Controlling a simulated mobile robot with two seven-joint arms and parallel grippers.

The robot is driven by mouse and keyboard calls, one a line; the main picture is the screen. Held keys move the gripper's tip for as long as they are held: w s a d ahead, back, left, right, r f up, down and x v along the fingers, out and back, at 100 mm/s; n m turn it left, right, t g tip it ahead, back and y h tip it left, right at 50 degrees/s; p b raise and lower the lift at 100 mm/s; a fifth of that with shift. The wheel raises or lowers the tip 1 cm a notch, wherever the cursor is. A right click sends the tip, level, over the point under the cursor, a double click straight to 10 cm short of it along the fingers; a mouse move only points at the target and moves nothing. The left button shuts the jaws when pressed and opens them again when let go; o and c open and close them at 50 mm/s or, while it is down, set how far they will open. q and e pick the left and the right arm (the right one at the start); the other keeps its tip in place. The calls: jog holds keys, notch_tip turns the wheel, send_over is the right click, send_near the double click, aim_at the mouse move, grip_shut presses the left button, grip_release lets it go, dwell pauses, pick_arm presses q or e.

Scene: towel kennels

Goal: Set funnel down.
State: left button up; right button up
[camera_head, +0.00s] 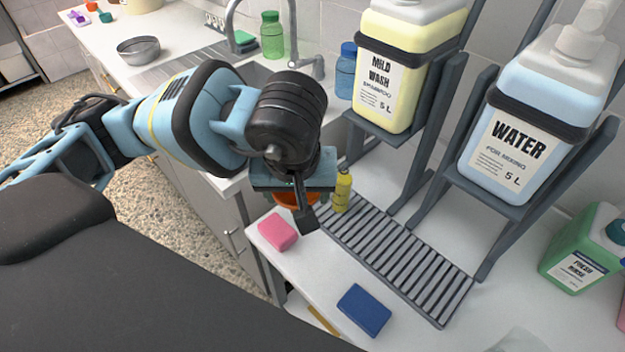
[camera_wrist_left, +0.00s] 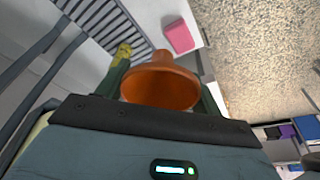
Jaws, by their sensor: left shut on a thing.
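An orange funnel (camera_wrist_left: 160,84) is between the fingers of my left gripper (camera_wrist_left: 160,80), and its wide mouth faces the wrist camera. In the head view my left gripper (camera_head: 300,205) is over the white counter near its left edge. There the funnel (camera_head: 290,198) shows only in part, behind the gripper. The gripper is shut on it. Whether the funnel touches the counter cannot be told. A small yellow bottle (camera_head: 342,192) stands just right of the gripper, on the end of a grey slatted rack (camera_head: 400,255). My right gripper is not in view.
A pink sponge (camera_head: 278,232) and a blue sponge (camera_head: 364,310) lie on the counter (camera_head: 320,268). Jugs of shampoo (camera_head: 400,70) and water (camera_head: 530,120) sit on grey stands behind the rack. A green jug (camera_head: 583,255) stands at right. Bare counter lies between the sponges.

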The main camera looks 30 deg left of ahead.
pick_arm(q)
jog(key=a+m, duration=0.1)
jog(key=w+m, duration=0.1)
jog(key=shift+w+a+f+m+h, duration=0.25)
jog(key=shift+w+a+m+h, duration=0.05)
jog(key=shift+a, duration=0.1)
jog(key=shift+w+a+m+h, duration=0.3)
jog(key=shift+w+a+m, duration=0.4)
jog(key=shift+m, duration=0.5)
jog(key=shift+s+f, duration=0.1)
